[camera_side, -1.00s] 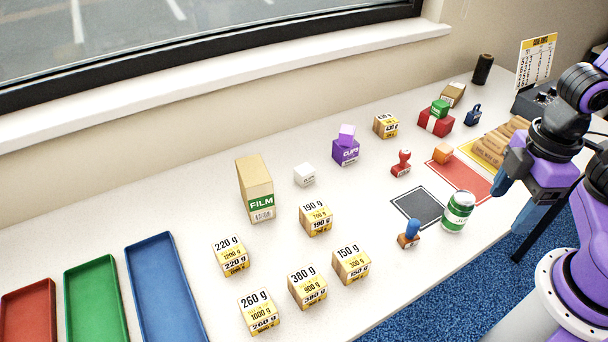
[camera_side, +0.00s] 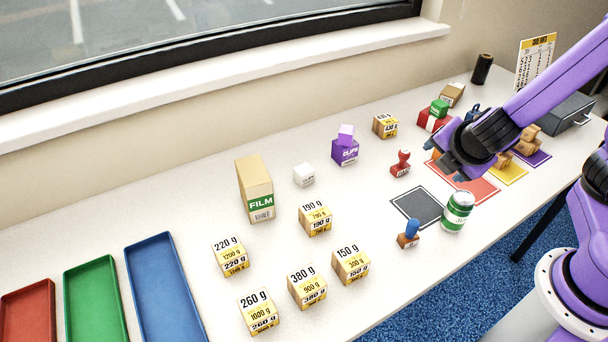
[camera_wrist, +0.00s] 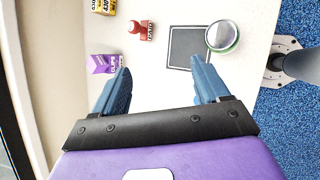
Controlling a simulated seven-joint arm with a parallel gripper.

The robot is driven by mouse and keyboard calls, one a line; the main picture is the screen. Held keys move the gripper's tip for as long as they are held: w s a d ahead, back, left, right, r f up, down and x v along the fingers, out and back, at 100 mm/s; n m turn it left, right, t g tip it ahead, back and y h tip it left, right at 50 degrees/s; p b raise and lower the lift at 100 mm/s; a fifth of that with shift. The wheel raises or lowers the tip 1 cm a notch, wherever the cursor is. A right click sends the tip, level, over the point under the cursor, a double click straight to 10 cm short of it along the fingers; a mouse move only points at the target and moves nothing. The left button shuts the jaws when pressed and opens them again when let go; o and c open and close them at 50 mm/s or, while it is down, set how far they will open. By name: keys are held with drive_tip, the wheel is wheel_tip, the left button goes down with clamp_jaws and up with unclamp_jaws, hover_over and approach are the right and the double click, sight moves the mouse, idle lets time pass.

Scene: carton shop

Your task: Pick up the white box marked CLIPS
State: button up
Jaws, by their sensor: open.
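The small white box (camera_side: 304,175) stands on the white table in the side view, right of the tall FILM carton and left of the purple box; its print is too small to read surely. The purple box (camera_side: 345,151), marked CLIPS, carries a smaller purple block on top. It also shows in the wrist view (camera_wrist: 103,64), left of my fingers. My gripper (camera_side: 446,160) is open and empty, above the table to the right of the white box, near the red stamp. In the wrist view the open fingers (camera_wrist: 160,68) have bare table between them; the white box is not seen there.
The tall FILM carton (camera_side: 254,188) stands close left of the white box. The red stamp (camera_side: 401,163), the green-and-white can (camera_side: 457,212) and the blue stamp (camera_side: 409,234) are near my gripper. Several weight-marked cartons stand in front. Table around the white box is clear.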

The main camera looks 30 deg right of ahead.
drive_tip(key=w+a+f+n+t, duration=0.3)
drive_tip(key=w+a+n+t, duration=0.2)
drive_tip(key=w+n, duration=0.35)
drive_tip(key=n+t+y, duration=0.2)
drive_tip(key=n+y, duration=0.5)
drive_tip(key=n, duration=0.2)
approach(298, 167)
drive_tip(key=x, duration=0.6)
drive_tip(key=shift+f, duration=0.35)
drive_tip(key=shift+d+x, duration=0.2)
drive_tip(key=shift+x, duration=0.75)
drive_tip(key=shift+d+x, duration=0.25)
drive_tip(key=shift+x, duration=0.75)
drive_tip(key=shift+w+a+f, duration=0.15)
drive_tip(key=shift+w+f, duration=0.15)
drive_tip(key=shift+w, duration=0.3)
drive_tip(key=c, duration=1.1)
